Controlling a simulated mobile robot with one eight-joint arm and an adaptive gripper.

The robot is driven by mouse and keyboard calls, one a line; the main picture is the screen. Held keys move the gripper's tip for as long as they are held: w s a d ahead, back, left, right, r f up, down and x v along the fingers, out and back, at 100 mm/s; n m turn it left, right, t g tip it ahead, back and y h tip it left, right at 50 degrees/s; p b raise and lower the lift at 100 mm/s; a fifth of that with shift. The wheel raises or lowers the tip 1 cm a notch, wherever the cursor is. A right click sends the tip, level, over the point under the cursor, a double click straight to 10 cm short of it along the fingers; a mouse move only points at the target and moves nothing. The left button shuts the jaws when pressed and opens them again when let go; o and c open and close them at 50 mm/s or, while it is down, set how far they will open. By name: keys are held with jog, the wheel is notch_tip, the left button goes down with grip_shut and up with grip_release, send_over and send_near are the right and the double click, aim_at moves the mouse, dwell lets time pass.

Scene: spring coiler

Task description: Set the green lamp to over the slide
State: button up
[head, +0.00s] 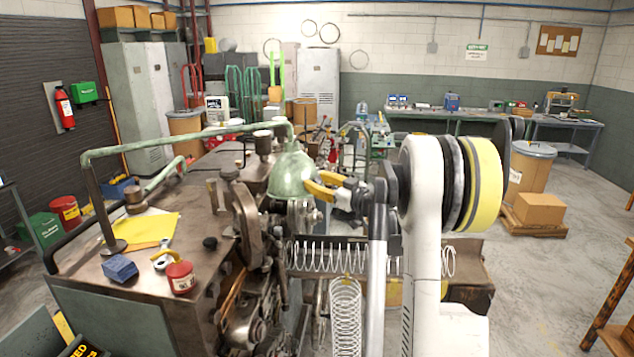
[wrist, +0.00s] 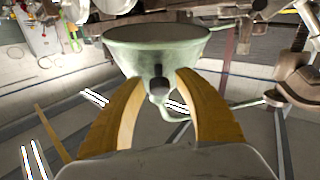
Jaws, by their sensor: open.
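The green lamp has a domed shade (head: 293,174) hanging from a jointed green pipe arm, which runs left to a dark post on the machine top. My gripper (head: 317,184) is at the right side of the shade in the head view. In the wrist view the shade (wrist: 155,45) is just ahead, with a small dark knob (wrist: 158,88) on it. The yellow fingers of my gripper (wrist: 160,80) stand apart on either side of this knob, and no firm contact shows. I cannot tell which machine part is the slide.
The brown coiling machine (head: 225,230) fills the space under and left of the lamp.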

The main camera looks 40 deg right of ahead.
grip_shut()
jog(key=s+a+m+h, duration=0.2)
jog(key=s+a+h, duration=0.2)
jog(key=s+a, duration=0.3)
jog(key=s+a+m+g+h, duration=0.1)
jog(key=s+a+m+h, duration=0.2)
jog(key=s+a, duration=0.4)
jog(key=s+h, duration=0.1)
jog(key=s, duration=0.7)
jog(key=shift+a+g, duration=0.3)
jog(key=shift+s, duration=0.15)
